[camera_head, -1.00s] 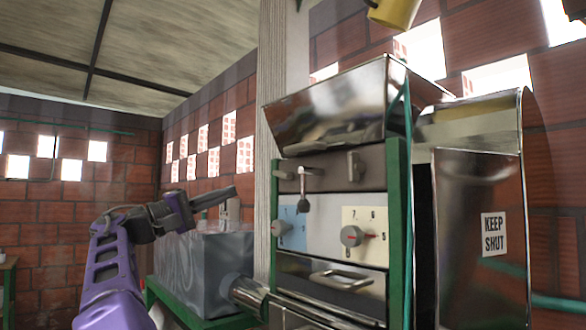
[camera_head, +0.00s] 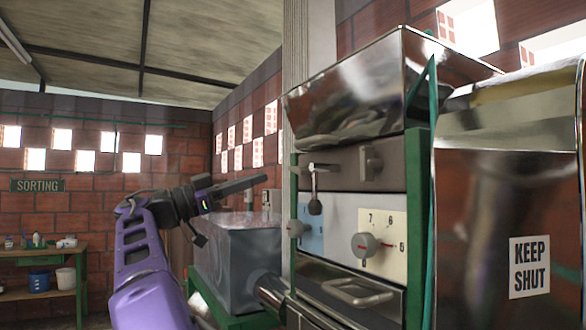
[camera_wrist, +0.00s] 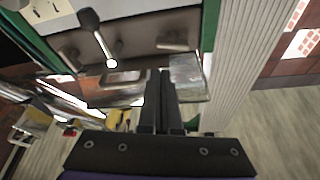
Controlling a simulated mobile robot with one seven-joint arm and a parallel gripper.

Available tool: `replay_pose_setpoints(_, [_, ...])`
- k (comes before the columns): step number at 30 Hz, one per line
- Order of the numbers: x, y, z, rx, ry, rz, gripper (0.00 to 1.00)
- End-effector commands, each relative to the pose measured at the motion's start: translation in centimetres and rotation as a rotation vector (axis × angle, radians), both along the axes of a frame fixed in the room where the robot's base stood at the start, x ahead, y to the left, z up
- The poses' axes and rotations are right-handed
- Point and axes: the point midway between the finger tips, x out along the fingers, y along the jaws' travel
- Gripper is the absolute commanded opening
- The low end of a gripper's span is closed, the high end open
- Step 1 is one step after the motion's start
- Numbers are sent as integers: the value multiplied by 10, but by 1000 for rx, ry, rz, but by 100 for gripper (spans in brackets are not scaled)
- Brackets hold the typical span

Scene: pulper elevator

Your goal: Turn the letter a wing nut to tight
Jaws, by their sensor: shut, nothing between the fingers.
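The machine's upper grey panel (camera_head: 340,170) carries a small metal fitting (camera_head: 370,162) at right and another fitting (camera_head: 304,169) at left, beside a dark-knobbed lever (camera_head: 315,195). Either fitting could be a wing nut, but no letter is readable on them. The wrist view shows the lever (camera_wrist: 97,38) and a bar-like fitting (camera_wrist: 178,41) beyond my fingers. My gripper (camera_head: 264,179) is shut and empty, held left of the panel and pointing right. It touches nothing that I can see; its fingertips also show in the wrist view (camera_wrist: 160,76).
Below are a numbered dial (camera_head: 366,245) and a drawer handle (camera_head: 358,292). A metal hopper (camera_head: 350,85) overhangs the panel. A grey tank (camera_head: 238,262) stands below my gripper. A "KEEP SHUT" cabinet (camera_head: 480,220) is at right, a sorting table (camera_head: 40,253) far left.

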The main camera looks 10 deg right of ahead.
Motion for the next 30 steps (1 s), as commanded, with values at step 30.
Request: replay_pose_setpoints(30, [20, -91, 31, 1, -1, -1, 0])
